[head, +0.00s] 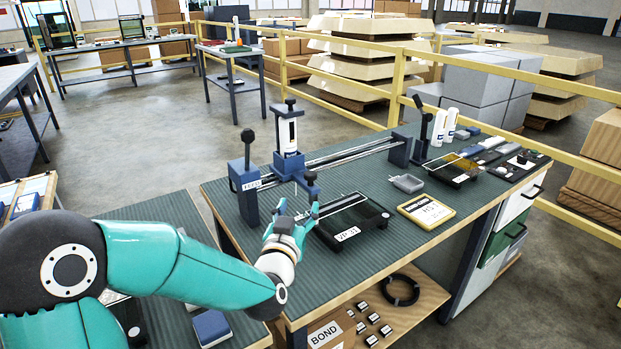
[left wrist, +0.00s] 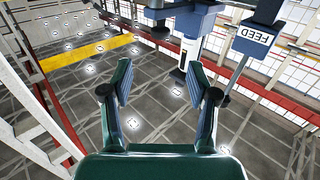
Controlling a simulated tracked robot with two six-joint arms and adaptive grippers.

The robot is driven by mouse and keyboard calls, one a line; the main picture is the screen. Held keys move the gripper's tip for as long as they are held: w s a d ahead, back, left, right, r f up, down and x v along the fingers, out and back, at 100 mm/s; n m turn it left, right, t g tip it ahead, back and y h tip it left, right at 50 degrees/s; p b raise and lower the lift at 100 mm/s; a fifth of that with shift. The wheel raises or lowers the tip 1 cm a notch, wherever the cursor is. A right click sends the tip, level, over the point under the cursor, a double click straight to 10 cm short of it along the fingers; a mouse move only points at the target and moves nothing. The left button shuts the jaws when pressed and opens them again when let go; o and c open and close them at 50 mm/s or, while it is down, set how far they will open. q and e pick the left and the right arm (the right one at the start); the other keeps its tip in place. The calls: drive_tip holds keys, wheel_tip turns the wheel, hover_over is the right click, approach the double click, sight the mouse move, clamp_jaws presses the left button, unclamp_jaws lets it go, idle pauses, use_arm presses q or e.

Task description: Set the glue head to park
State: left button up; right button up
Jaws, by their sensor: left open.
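The glue head (head: 288,165) is a blue carriage with a white cartridge (head: 289,135) and black knobs, on a pair of rails. It sits at the left end of the rails, beside the blue post marked FEED (head: 246,190). My left gripper (head: 299,210) is open and empty just below the head's front black knob (head: 310,178). In the left wrist view the open fingers (left wrist: 160,85) point up past the glue head (left wrist: 195,22), which is above and right of centre, near the FEED block (left wrist: 258,38). Contact cannot be told. My right gripper is not in view.
A dark post (head: 400,150) with a black lever stands at the rails' right end. A black-framed plate (head: 352,222) lies under the rails, with a yellow-edged card (head: 426,211) and grey tray (head: 407,184) to its right. Yellow railing (head: 440,95) runs behind the bench.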

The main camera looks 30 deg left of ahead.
sight(309, 181)
use_arm(q)
drive_tip(key=p+x, duration=0.2)
drive_tip(key=x, duration=1.2)
clamp_jaws()
